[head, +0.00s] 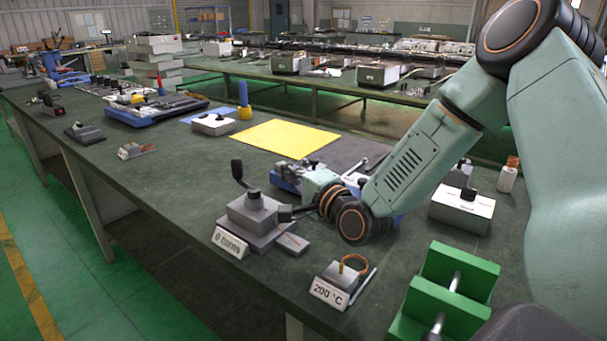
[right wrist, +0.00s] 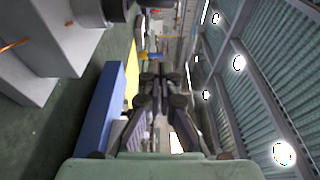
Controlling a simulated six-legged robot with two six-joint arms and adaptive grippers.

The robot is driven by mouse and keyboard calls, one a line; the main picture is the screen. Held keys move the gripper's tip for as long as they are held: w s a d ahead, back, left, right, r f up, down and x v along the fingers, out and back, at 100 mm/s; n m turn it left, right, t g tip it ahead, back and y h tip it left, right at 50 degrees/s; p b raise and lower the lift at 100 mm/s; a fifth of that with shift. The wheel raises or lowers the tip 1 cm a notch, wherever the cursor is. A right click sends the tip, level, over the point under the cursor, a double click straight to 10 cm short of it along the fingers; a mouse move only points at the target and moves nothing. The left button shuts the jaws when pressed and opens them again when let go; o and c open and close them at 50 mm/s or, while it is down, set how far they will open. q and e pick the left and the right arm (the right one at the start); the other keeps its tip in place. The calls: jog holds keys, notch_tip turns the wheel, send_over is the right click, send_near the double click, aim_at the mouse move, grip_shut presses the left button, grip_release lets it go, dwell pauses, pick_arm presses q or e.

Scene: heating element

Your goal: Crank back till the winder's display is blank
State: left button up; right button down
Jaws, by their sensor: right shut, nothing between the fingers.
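The winder (head: 255,212) is a stepped grey block near the table's front edge. Its crank has an upright black handle (head: 237,169) at the left of a dark hub. A tilted plate in front, the display (head: 230,242), reads "0 turns". My right gripper (head: 287,170) is behind and to the right of the winder, pointing away, partly mixed in with the clutter there. It is apart from the crank handle. In the right wrist view its fingers (right wrist: 160,88) are together and empty; the grey winder (right wrist: 65,35) shows at upper left. My left gripper is not seen.
A stand (head: 328,293) reading "200 °C" and a green block fixture (head: 455,285) are at the front right. A yellow mat (head: 277,140) lies behind.

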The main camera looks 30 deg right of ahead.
jog(key=s+p, duration=0.1)
jog(key=s, duration=0.1)
jog(key=s+d+p, duration=0.1)
jog(key=s, duration=0.1)
